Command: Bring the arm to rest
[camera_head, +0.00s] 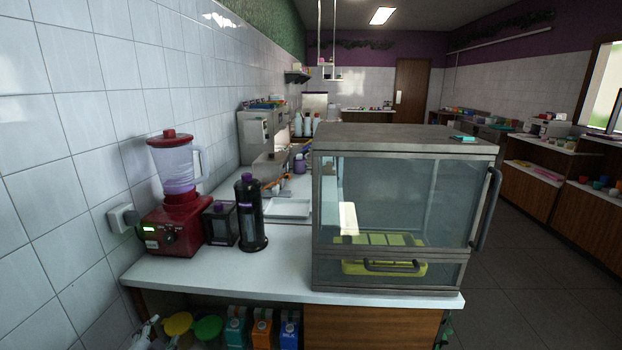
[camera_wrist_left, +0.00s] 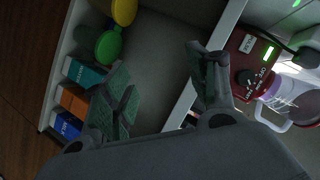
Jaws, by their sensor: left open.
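My left gripper (camera_wrist_left: 158,82) shows in the left wrist view. Its two fingers with dark green pads stand wide apart, and nothing is between them. Behind it are the counter's open shelf and white counter edge, tilted in this view. I cannot make the left gripper out clearly in the head view. My right gripper is not in view.
The counter (camera_head: 290,279) holds a red blender (camera_head: 168,240), a black bottle (camera_head: 250,215) and a glass display case (camera_head: 380,195) with a yellow-green tray. Cartons (camera_head: 262,330) and a green bowl (camera_head: 208,330) stand on the lower shelf. Floor at right is clear.

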